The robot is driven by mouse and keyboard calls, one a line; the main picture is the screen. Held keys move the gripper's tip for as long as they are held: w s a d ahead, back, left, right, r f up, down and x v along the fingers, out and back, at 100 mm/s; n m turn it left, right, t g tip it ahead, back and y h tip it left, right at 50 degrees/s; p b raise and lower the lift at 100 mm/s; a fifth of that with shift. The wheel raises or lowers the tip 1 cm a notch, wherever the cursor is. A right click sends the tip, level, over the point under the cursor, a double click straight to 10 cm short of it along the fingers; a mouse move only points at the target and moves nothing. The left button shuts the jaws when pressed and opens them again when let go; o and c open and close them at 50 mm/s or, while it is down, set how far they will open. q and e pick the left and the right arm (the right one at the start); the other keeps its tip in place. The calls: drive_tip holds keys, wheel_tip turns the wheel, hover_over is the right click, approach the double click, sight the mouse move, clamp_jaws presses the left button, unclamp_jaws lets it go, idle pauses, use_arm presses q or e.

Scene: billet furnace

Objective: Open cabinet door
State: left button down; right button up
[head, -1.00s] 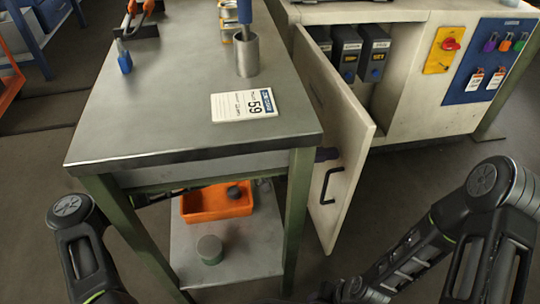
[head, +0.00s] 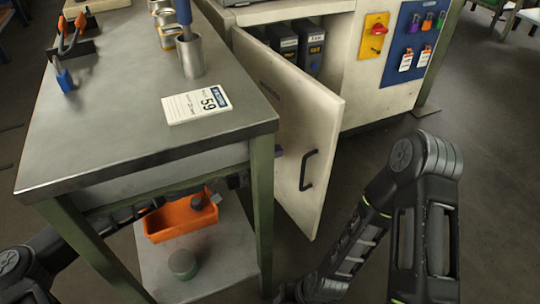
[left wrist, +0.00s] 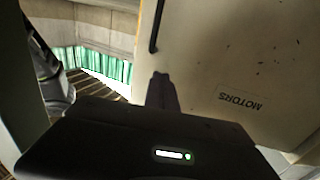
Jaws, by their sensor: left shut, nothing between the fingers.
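The pale cabinet door (head: 290,115) stands open, swung out beside the workbench. Its black handle (head: 308,170) is on the face toward me. My left arm reaches under the bench top. The tip of my left gripper (head: 279,153) shows just past the bench leg, left of the handle; the rest is mostly hidden. In the left wrist view the left gripper (left wrist: 162,90) is shut and empty, in front of the door (left wrist: 230,60) with its MOTORS label, near the handle (left wrist: 156,25) but apart from it. My right gripper is out of view.
The metal workbench (head: 130,110) stands left of the door, with a steel cup (head: 192,58) and a card (head: 197,104) on top. An orange bin (head: 180,222) sits on its lower shelf (head: 225,260). The cabinet (head: 350,85) holds dark boxes.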

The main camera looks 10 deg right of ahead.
use_arm(q)
drive_tip(key=s+p+v, duration=0.1)
drive_tip(key=p+v, duration=0.1)
drive_tip(key=v, duration=0.7)
drive_tip(key=shift+d, duration=0.2)
drive_tip(key=shift+s+r, duration=0.1)
